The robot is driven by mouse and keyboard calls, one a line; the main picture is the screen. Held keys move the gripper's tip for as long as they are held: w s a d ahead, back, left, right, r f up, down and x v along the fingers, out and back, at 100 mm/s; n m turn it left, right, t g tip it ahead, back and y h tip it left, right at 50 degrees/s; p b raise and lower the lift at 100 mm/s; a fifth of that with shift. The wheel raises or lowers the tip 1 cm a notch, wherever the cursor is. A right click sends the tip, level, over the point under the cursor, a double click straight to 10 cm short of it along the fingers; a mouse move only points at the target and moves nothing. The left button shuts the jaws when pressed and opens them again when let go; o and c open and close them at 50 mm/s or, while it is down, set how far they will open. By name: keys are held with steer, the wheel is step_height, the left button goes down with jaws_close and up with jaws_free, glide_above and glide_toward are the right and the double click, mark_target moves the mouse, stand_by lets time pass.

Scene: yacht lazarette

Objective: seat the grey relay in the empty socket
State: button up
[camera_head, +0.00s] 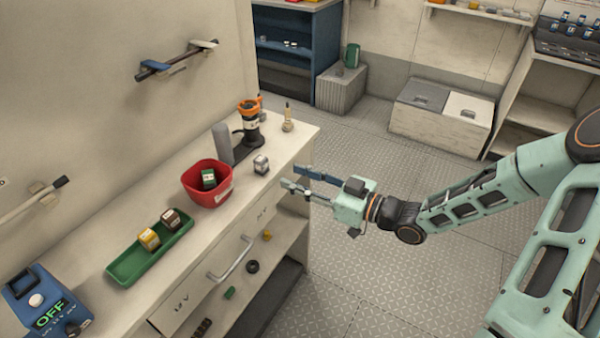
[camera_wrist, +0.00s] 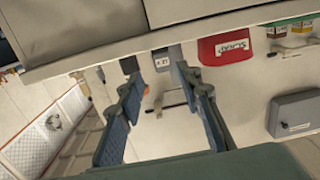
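The grey relay (camera_head: 261,164) stands on the countertop, a small pale block with a dark marking on its side. It also shows in the wrist view (camera_wrist: 161,62), beyond and roughly between my fingertips. My gripper (camera_head: 291,178) is open and empty, off the front edge of the counter, to the right of the relay and apart from it. Both spread fingers show in the wrist view (camera_wrist: 157,73). I cannot make out the empty socket in either view.
A red bin (camera_head: 221,192) holding a green block stands left of the relay. A green tray (camera_head: 124,268) holds a yellow and a dark block. A blue device (camera_head: 62,287) reads OFF. A black-and-orange item (camera_head: 250,120) stands behind. Open shelves (camera_head: 262,285) lie below the counter.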

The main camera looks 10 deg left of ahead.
mark_target(265, 161)
steer(key=x, duration=0.3)
steer(key=r+b+x, duration=0.1)
steer(key=x, duration=0.1)
steer(key=b+x, duration=0.1)
steer(key=x, duration=0.2)
steer(key=shift+a+r, duration=0.3)
steer(key=shift+a, duration=0.1)
steer(key=shift+c, duration=0.6)
jaws_close()
steer(key=shift+r+p, duration=1.8)
steer(key=shift+r, duration=0.8)
